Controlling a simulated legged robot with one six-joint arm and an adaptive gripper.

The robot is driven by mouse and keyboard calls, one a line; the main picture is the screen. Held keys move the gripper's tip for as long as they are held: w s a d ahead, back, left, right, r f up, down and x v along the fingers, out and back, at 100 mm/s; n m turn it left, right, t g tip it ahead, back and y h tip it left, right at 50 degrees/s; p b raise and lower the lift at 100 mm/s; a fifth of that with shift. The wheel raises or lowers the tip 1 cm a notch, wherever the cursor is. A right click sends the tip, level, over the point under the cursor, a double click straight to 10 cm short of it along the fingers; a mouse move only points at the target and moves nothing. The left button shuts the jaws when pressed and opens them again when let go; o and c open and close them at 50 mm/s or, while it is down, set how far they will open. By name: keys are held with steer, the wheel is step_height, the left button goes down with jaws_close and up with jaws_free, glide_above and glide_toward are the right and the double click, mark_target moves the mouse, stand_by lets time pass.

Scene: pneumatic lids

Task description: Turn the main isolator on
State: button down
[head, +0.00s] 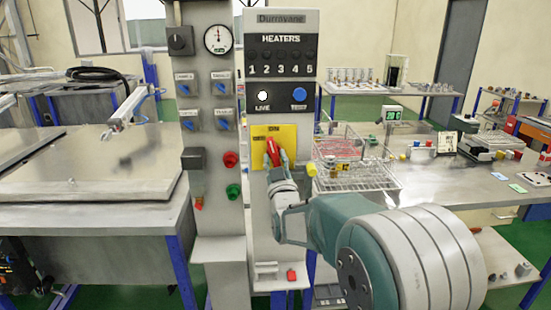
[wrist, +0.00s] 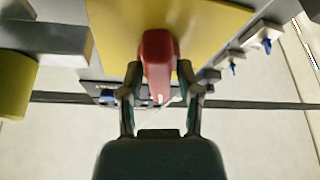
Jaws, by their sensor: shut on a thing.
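The main isolator is a red handle (head: 272,152) on a yellow plate (head: 288,133) on the grey heater panel. In the head view the handle looks tilted, and my gripper (head: 275,161) covers its lower part. In the wrist view the red handle (wrist: 158,58) stands between the two fingers of my gripper (wrist: 160,82), which are shut on it. The yellow plate (wrist: 215,20) lies behind it. Above the plate, a round white lamp (head: 262,96) is marked LIVE, beside a blue knob (head: 299,95).
A column of blue-handled switches (head: 187,85), a gauge (head: 218,39), and red (head: 230,159) and green (head: 233,191) buttons stand to the left. A wire rack (head: 355,176) is close on the right. A workbench (head: 95,182) stands at the left.

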steer(key=shift+a+m+h, duration=0.1)
steer(key=shift+m+h, duration=0.9)
steer(key=shift+m, duration=1.1)
steer(key=shift+r+m+t, duration=0.25)
steer(key=shift+m+t, duration=0.05)
steer(key=shift+m, duration=0.1)
steer(key=c, duration=0.5)
jaws_free()
steer(key=shift+w+a+f, duration=0.1)
steer(key=shift+w, duration=0.05)
steer(key=shift+f, duration=0.15)
steer(key=shift+s+f, duration=0.1)
steer(key=shift+s, duration=0.2)
steer(key=v, duration=1.1)
steer(key=shift+s+a, duration=0.15)
steer(key=shift+a, duration=0.05)
